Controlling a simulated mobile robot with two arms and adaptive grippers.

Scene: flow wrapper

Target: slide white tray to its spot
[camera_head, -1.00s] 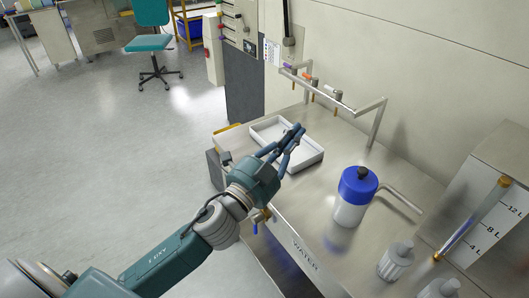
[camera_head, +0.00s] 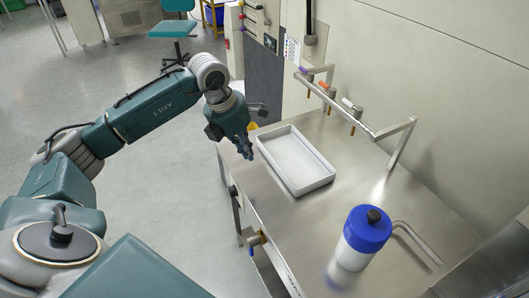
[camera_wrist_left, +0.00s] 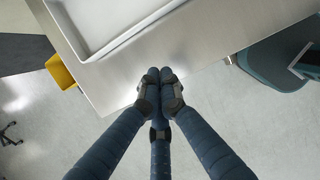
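The white tray (camera_head: 292,162) is a shallow, empty rectangle lying flat on the steel bench top near its left edge. It also shows at the top of the left wrist view (camera_wrist_left: 98,22). My left gripper (camera_head: 246,152) points down just left of the tray, by the bench edge, apart from the tray. In the left wrist view its fingertips (camera_wrist_left: 160,77) are together with nothing visible between them, in front of the tray's corner. My right gripper is in neither view. No marking for the tray's spot can be made out.
A white bottle with a blue cap (camera_head: 366,234) stands on the bench in front of the tray. A metal rail with coloured taps (camera_head: 355,118) runs behind it. A yellow object (camera_wrist_left: 60,71) is by the bench edge. Bench top right of the tray is clear.

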